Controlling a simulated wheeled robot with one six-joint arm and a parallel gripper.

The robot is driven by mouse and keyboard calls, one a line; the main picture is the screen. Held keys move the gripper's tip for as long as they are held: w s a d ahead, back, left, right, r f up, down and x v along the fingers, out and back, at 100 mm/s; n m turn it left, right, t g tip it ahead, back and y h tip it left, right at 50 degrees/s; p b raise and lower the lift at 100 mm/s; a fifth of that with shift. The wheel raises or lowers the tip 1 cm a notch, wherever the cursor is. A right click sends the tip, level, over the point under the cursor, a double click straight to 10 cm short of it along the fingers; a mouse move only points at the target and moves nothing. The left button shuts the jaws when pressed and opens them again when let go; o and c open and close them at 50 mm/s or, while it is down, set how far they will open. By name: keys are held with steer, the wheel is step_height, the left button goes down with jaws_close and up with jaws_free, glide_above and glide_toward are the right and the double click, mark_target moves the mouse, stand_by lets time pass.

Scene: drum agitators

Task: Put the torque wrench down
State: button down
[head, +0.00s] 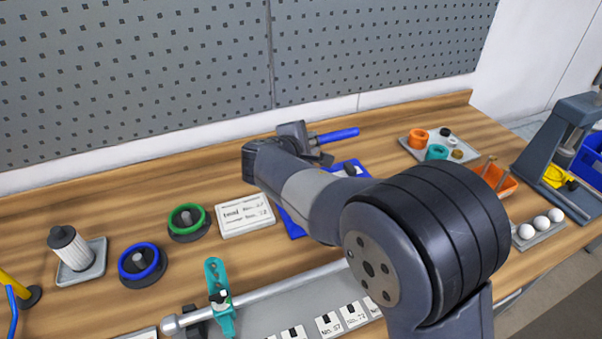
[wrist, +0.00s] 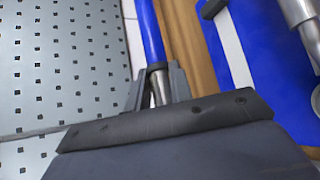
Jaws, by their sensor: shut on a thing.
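The torque wrench (head: 338,135) has a blue handle that sticks out to the right of my gripper (head: 308,143) in the head view. In the wrist view my gripper (wrist: 158,86) is shut on the wrench's metal shank, just below the blue handle (wrist: 150,35). The rest of the wrench is hidden behind my gripper and arm. A blue mat or tray (head: 291,224) lies on the bench, mostly covered by my arm. It also shows in the wrist view (wrist: 262,50), to the right of the wrench, with a metal part on it.
A perforated panel (head: 130,70) stands behind the wooden bench. A white label card (head: 245,221), green ring (head: 188,222) and blue ring (head: 139,262) lie left of the mat. A tray of small rings (head: 440,147) and an orange bin (head: 497,180) stand right.

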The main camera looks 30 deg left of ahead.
step_height(320, 180, down, 10)
steer(key=shift+r+p, duration=0.1)
steer(key=shift+p, duration=0.2)
steer(key=shift+f+b, duration=0.3)
steer(key=shift+b, duration=0.15)
steer(key=c, duration=1.5)
jaws_free()
steer(key=shift+c, duration=0.2)
steer(key=shift+r, duration=0.15)
steer(key=shift+r+p, duration=0.3)
steer(key=shift+p, duration=0.3)
steer(key=b+v, duration=0.1)
steer(key=v, duration=1.1)
steer(key=shift+f+b, duration=0.15)
steer(key=shift+b, duration=0.25)
